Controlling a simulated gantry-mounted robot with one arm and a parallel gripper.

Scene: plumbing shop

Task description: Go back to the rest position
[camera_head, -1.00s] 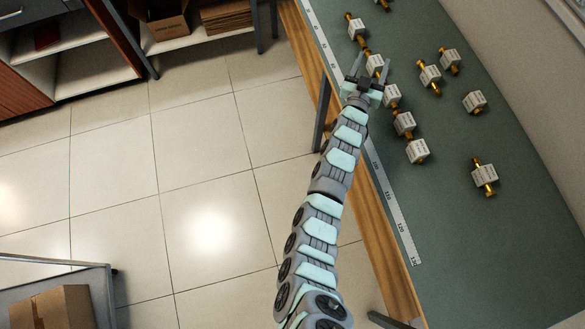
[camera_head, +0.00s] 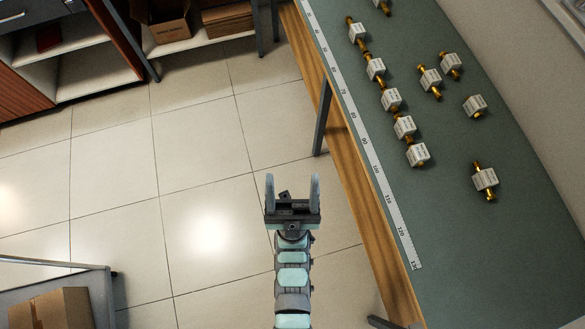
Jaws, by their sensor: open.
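My gripper (camera_head: 293,190) is open and empty. Its two fingers point up the picture, apart from each other, with nothing between them. It is over the tiled floor, left of the workbench's wooden edge, clear of the bench. My arm runs straight down from it to the bottom edge of the picture.
The green-topped workbench (camera_head: 455,235) fills the right side, with a ruler strip (camera_head: 375,165) along its wooden edge (camera_head: 365,210). Several brass fittings with white tags, one of them here (camera_head: 484,179), lie on it. A cardboard box (camera_head: 60,308) is at bottom left. Open floor (camera_head: 195,180) lies left of my gripper.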

